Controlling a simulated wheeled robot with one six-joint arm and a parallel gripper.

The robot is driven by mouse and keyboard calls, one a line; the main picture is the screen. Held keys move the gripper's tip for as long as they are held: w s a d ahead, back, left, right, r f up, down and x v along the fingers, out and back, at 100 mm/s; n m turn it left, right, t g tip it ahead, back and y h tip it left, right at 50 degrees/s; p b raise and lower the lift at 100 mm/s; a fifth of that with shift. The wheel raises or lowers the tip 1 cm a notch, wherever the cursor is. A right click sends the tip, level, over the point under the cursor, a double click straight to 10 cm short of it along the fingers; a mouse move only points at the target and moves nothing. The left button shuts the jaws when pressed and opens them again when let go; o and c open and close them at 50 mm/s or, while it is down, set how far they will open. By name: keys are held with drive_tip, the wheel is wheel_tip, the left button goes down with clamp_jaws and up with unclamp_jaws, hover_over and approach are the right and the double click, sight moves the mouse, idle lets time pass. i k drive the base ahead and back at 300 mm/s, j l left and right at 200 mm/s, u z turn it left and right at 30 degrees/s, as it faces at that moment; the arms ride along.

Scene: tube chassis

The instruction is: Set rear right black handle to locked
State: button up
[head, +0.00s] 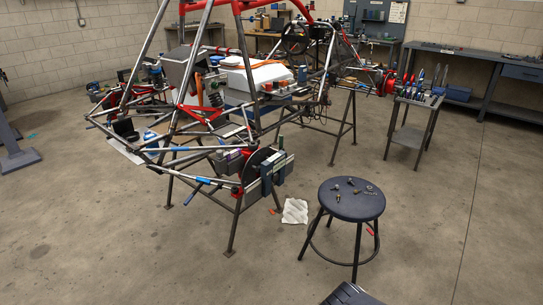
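The tube chassis (163,52) stands on trestle legs in the middle left of the head view, with dark grey and red tubes. At its near corner is a dark disc with a red hub (238,190) beside a grey clamp-like block (270,174). Several thin rods reach left from there, some with blue sleeves (196,183). A small black block (125,128) sits at the chassis's left side. I cannot clearly pick out the black handle or tell its setting at this size.
A round dark stool (351,199) with small metal parts on it stands right of the near corner. A white paper (295,211) lies on the floor between them. A tool cart (410,128) and a workbench (484,68) stand behind right. Floor at front left and right is clear.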

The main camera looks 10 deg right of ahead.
sight(219, 187)
drive_tip(key=i+u, duration=0.15)
drive_tip(key=i, duration=0.4)
drive_tip(key=i+l+u, duration=0.15)
drive_tip(key=i, duration=0.4)
